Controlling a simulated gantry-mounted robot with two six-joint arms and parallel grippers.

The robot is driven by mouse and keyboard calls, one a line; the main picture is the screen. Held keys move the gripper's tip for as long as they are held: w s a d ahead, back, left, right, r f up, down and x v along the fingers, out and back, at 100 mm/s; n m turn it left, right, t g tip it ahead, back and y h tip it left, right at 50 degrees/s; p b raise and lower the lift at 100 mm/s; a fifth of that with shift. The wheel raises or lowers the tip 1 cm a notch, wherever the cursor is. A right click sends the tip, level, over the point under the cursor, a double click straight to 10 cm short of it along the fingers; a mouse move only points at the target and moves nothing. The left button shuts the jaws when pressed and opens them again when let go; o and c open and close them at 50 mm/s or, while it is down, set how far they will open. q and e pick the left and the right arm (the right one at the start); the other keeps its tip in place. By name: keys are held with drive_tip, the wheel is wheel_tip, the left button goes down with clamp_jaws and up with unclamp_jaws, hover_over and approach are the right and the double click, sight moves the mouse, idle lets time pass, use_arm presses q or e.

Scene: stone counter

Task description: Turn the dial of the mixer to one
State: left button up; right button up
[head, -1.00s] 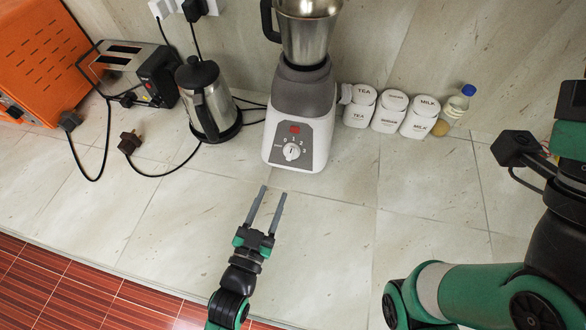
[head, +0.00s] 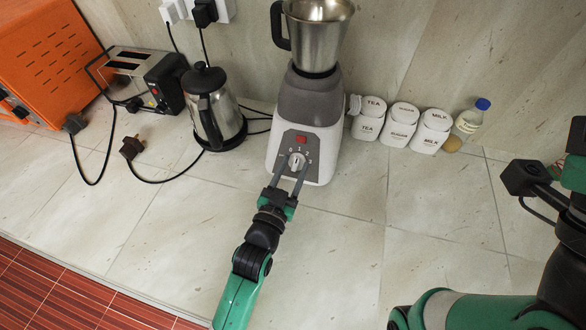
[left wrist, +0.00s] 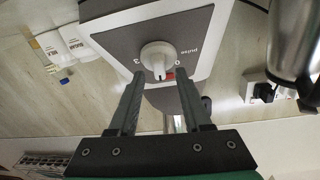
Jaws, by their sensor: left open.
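The mixer (head: 312,97) stands upright near the wall, with a steel jar on a grey and white base. Its white round dial (head: 296,161) is on the front panel below a red switch, with numbers around it. In the left wrist view the dial (left wrist: 158,57) shows upside down, its pointer mark towards the red switch. My left gripper (head: 291,167) is open, with one finger on each side of the dial. I cannot tell whether the fingers touch it. My right arm is at the right edge; its fingers are not visible.
A kettle (head: 214,110), a toaster (head: 130,75) and an orange appliance (head: 45,50) stand to the left, with loose cables and a plug (head: 131,147). White canisters (head: 400,125) and a bottle (head: 468,127) stand right of the mixer. The front counter is mostly clear.

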use_arm(q)
clamp_jaws()
drive_tip(key=shift+n, duration=0.4)
drive_tip(key=shift+d+f+n+y+b, duration=0.1)
drive_tip(key=shift+f+n+y+b, duration=0.35)
drive_tip(key=shift+b, duration=0.65)
drive_tip(key=shift+r+n, duration=0.25)
drive_tip(key=shift+r, duration=0.2)
unclamp_jaws()
drive_tip(key=shift+s, duration=0.15)
